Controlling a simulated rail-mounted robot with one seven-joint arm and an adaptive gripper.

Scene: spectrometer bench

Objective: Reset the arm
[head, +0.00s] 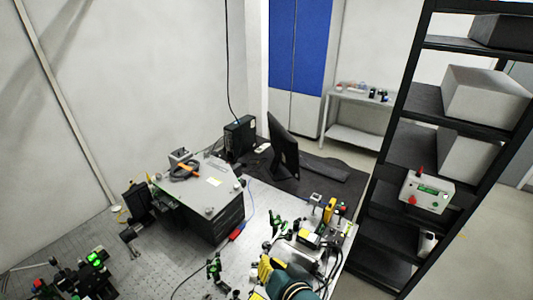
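My gripper's fingers cannot be made out in the head view. A dark teal rounded part (297,289) with an orange band enters at the bottom edge, right of centre. A yellow piece (265,268) shows close to its left. I cannot tell whether these belong to my arm. The optical bench (190,275) fills the lower part of the view.
A dark box instrument (215,226) stands on the bench, with small items on its top. A monitor (283,147) stands behind it. Optics mounts (214,268) and cables crowd the front. A black shelf rack (388,237) stands at the right.

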